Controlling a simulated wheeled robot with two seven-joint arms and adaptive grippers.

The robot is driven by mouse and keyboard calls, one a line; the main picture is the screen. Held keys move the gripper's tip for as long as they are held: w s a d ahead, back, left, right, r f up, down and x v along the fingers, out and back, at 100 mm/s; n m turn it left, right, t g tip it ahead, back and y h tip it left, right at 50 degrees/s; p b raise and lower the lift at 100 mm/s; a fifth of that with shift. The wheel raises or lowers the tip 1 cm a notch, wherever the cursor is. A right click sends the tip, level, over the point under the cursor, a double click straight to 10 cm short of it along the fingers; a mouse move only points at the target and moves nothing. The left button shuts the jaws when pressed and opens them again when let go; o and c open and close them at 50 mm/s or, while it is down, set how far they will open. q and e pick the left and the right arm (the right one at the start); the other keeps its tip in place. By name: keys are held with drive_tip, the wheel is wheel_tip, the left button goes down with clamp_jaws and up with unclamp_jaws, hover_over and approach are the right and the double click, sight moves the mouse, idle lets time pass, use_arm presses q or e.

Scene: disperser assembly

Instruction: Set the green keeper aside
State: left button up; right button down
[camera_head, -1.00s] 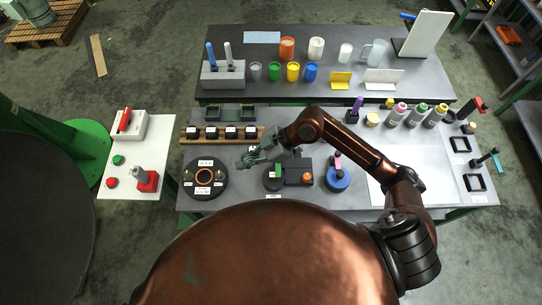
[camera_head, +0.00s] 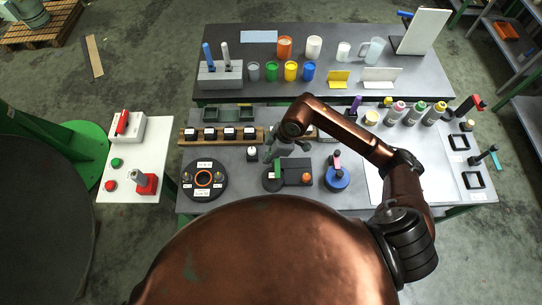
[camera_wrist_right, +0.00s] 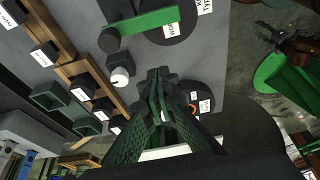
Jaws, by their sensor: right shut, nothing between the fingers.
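The green keeper (camera_head: 277,169) is a narrow green bar on the dark round-ended fixture (camera_head: 292,180) at the middle front of the bench. In the right wrist view the green keeper (camera_wrist_right: 148,23) lies across the fixture near the top, with a dark round knob at one end. My right gripper (camera_head: 268,154) is just behind and left of the keeper, apart from it. In the right wrist view its fingertips (camera_wrist_right: 157,75) are together and hold nothing. My left gripper is not in view.
A small black block with a white top (camera_head: 251,154) stands left of the gripper. A round dark plate with an orange ring (camera_head: 204,179) is farther left. A rack of black blocks (camera_head: 221,135) is behind. A blue round base (camera_head: 337,179) stands right of the fixture.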

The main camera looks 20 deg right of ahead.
sight(277, 166)
drive_tip(key=f, duration=0.2)
drive_tip(key=f+p, duration=0.1)
drive_tip(key=f, duration=0.3)
drive_tip(key=shift+s+d, duration=0.15)
drive_tip(key=shift+d, duration=0.25)
drive_tip(key=shift+s+d+p, duration=0.15)
drive_tip(key=shift+d+p, duration=0.2)
drive_tip(key=shift+d, duration=0.2)
drive_tip(key=shift+f, duration=0.1)
